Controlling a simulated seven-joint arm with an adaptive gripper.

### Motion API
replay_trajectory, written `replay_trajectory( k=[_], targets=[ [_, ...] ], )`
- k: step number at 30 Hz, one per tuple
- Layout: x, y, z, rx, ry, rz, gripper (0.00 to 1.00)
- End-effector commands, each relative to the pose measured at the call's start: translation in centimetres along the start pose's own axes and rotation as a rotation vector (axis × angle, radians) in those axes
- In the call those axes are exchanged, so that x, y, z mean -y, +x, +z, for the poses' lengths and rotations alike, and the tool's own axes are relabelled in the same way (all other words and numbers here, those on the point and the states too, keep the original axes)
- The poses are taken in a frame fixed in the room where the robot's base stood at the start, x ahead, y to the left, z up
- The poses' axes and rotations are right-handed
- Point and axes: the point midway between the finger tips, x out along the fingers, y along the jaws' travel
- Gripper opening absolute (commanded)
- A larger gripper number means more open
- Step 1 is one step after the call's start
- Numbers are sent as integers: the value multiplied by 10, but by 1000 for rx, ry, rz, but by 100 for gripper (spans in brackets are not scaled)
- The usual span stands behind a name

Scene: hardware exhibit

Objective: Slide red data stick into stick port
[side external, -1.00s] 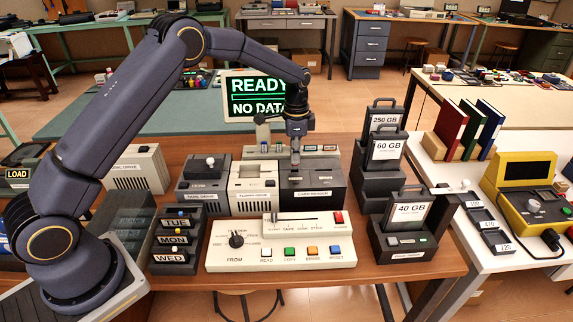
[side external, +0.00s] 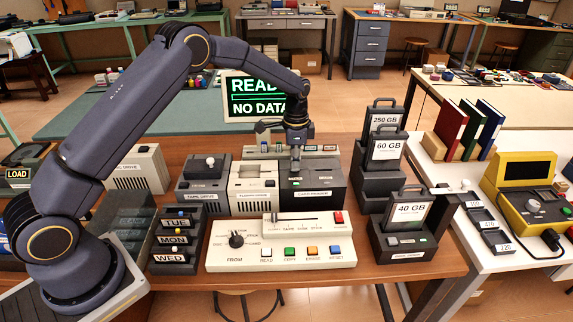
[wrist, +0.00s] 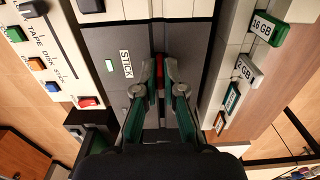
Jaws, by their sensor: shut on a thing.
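My gripper (wrist: 160,75) is shut on the red data stick (wrist: 160,73), whose narrow red end shows between the fingertips in the wrist view. The grey reader block (wrist: 195,33) lies beneath, with a white STICK label (wrist: 126,63) beside the fingers. The fingers and stick cover the port, so I cannot tell whether the stick's tip is in it. In the side external view my gripper (side external: 296,158) points down just above the top of the dark card reader (side external: 318,184); the stick is too small to make out there.
Behind the reader is a pale rack with a green 16 GB stick (wrist: 265,28), a grey stick (wrist: 248,70) and others. A control panel (side external: 280,245) stands in front. Drive cartridges (side external: 386,155) stand at right. A monitor (side external: 254,97) reads NO DATA.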

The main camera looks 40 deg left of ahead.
Motion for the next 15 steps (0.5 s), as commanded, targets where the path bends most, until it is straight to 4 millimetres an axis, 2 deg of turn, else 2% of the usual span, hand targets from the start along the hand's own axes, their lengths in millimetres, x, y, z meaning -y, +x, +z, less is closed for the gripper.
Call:
replay_trajectory(
  k=[5, 6, 15],
  targets=[
    [0, 0, 0, 0, 0, 0, 0],
    [0, 0, 0, 0, 0, 0, 9],
    [0, 0, 0, 0, 0, 0, 37]
  ],
)
